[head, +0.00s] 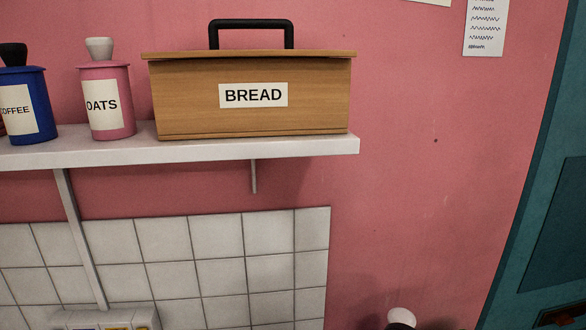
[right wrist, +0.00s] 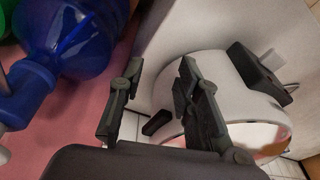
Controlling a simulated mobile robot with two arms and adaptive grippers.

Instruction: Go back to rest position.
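My right gripper (right wrist: 160,95) shows in the right wrist view with its two dark fingers apart and nothing between them. It does not show in the head view. My left gripper is in neither view.
In the head view a white shelf (head: 245,148) on a pink wall holds a blue coffee canister (head: 42,118), a pink oats canister (head: 112,122) and a wooden bread box (head: 180,98). A teal door (head: 555,215) is at right. A blue bottle (right wrist: 85,35) lies left of the right gripper.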

